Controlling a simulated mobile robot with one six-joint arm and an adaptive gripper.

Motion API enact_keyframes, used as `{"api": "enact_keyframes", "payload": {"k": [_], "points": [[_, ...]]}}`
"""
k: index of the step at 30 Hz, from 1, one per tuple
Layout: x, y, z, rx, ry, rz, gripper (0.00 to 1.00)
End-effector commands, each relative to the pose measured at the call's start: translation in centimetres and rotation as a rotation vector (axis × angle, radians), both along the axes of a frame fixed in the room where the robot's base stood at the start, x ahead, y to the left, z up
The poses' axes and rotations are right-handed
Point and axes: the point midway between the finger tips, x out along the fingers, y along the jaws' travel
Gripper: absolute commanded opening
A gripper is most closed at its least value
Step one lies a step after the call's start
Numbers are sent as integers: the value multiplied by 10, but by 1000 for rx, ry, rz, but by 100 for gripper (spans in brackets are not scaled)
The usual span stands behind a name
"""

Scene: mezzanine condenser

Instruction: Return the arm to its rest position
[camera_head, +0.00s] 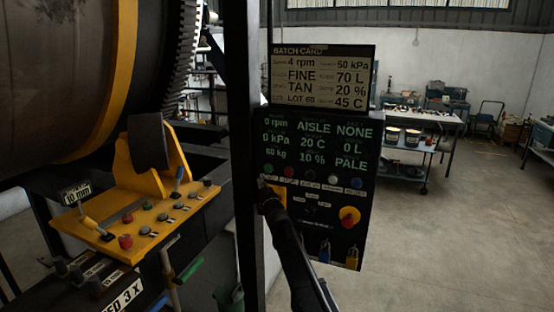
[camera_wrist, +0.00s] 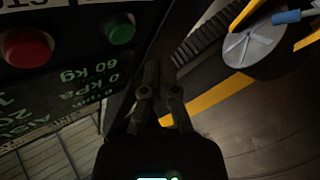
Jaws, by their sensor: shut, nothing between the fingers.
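My arm (camera_head: 292,256) rises from the bottom of the head view in front of the dark control panel (camera_head: 330,235). My gripper (camera_head: 266,190) is at the panel's left edge, near a yellow patch. I cannot tell from the head view whether it touches the panel. In the wrist view my gripper (camera_wrist: 158,75) has its fingers together, with nothing between them. A red button (camera_wrist: 25,48) and a green button (camera_wrist: 118,30) show at the upper left there, beside the panel's display (camera_wrist: 60,95).
A dark post (camera_head: 243,130) stands left of the panel. A large drum (camera_head: 70,80) with a toothed rim and a yellow lever console (camera_head: 140,215) fill the left. A batch card (camera_head: 318,80) tops the panel. A cart with tubs (camera_head: 392,137) stands behind; the floor at right is clear.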

Motion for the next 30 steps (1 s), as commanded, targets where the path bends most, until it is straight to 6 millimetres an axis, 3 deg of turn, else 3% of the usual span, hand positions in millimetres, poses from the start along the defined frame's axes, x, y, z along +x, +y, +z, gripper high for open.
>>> {"api": "enact_keyframes", "payload": {"k": [5, 14, 23, 30], "points": [[-9, -30, -26, 1, 114, -65, 0], [-43, -102, -98, 9, 436, -225, 0], [-111, -172, -178, 29, 813, -377, 0], [-187, -214, -235, 47, 1123, -473, 0]]}}
